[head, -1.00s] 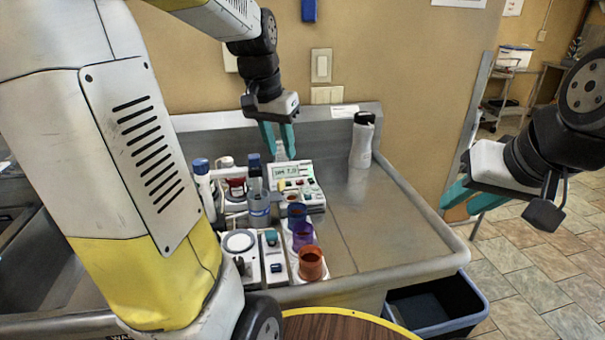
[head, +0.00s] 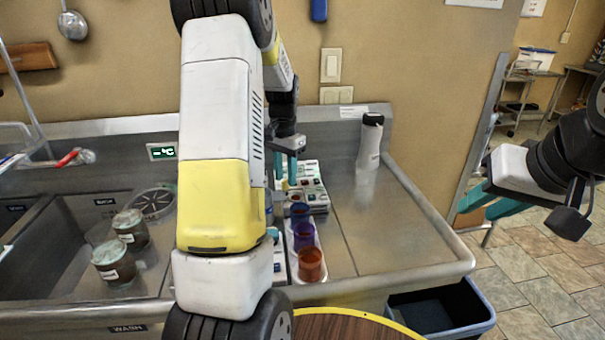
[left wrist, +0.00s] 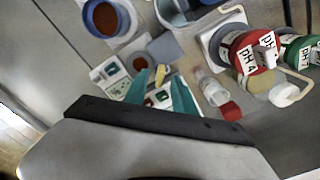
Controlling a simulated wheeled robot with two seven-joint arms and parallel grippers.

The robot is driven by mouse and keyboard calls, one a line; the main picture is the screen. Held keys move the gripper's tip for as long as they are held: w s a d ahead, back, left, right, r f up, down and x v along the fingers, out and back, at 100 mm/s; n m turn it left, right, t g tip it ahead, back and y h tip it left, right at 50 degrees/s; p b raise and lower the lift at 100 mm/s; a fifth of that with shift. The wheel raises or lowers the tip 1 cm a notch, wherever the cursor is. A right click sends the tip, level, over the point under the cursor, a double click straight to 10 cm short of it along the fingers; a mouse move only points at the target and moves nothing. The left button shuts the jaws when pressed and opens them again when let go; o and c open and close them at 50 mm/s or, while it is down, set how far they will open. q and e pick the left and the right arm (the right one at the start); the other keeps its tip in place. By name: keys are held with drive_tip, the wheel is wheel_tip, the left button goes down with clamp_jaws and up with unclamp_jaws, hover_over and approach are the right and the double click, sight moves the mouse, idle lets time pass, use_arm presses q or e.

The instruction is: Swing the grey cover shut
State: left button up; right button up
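My left gripper (head: 286,168) points down over the white pH meter (head: 316,196), with its teal fingers apart. In the left wrist view its fingertips (left wrist: 160,76) stand apart near a small yellow part, with nothing clearly held; contact cannot be told. The meter's keys (left wrist: 125,82) show beside the fingers there. A flat blue-grey piece (left wrist: 166,47) lies just beyond the fingertips; I cannot tell surely whether it is the grey cover. In the head view my arm and gripper hide the meter's display and that area. My right gripper (head: 487,201) is open and empty at the right.
Blue (head: 299,211), purple (head: 304,236) and orange (head: 310,264) cups stand in a row before the meter. Red-labelled (left wrist: 245,52) and green-labelled (left wrist: 298,50) bottles stand close to my left gripper. A flask (head: 369,142) stands at the back; the right counter (head: 385,225) is clear.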

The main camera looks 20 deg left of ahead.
use_arm(q)
drive_tip(key=shift+f, duration=1.15)
drive_tip(key=shift+c, duration=0.2)
clamp_jaws()
drive_tip(key=shift+r, duration=0.1)
idle(0.3)
